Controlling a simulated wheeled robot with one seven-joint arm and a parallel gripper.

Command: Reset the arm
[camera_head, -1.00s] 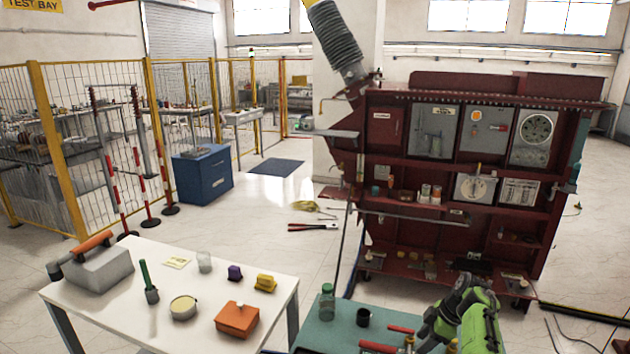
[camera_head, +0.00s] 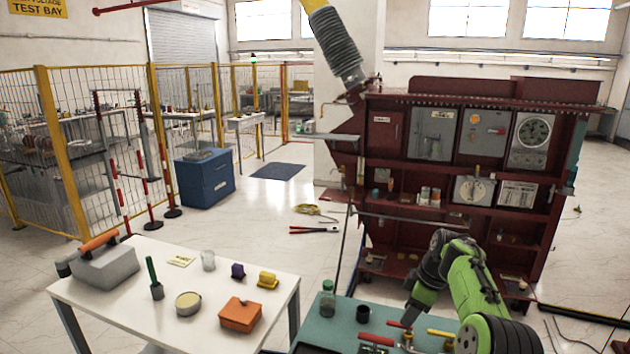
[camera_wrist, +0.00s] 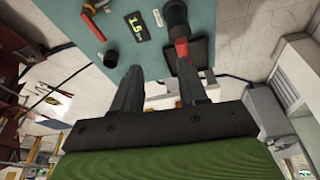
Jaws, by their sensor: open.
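My green and dark grey arm (camera_head: 468,280) rises over the right end of the teal bench (camera_head: 325,335). In the wrist view my gripper (camera_wrist: 158,84) is open, its two dark fingers apart with nothing held between them. A black and red tool (camera_wrist: 178,25) appears beyond the right finger, and I cannot tell whether it touches. A black meter with a lit display (camera_wrist: 137,26) and a red-handled item (camera_wrist: 93,24) lie on the bench ahead. In the head view the gripper's fingertips are hard to make out.
A green bottle (camera_head: 327,303) and a black cup (camera_head: 363,314) stand on the bench. A white table (camera_head: 140,325) at left holds an orange box (camera_head: 240,314) and several small items. The dark red transformer cabinet (camera_head: 450,170) stands behind my arm. Open floor lies at centre left.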

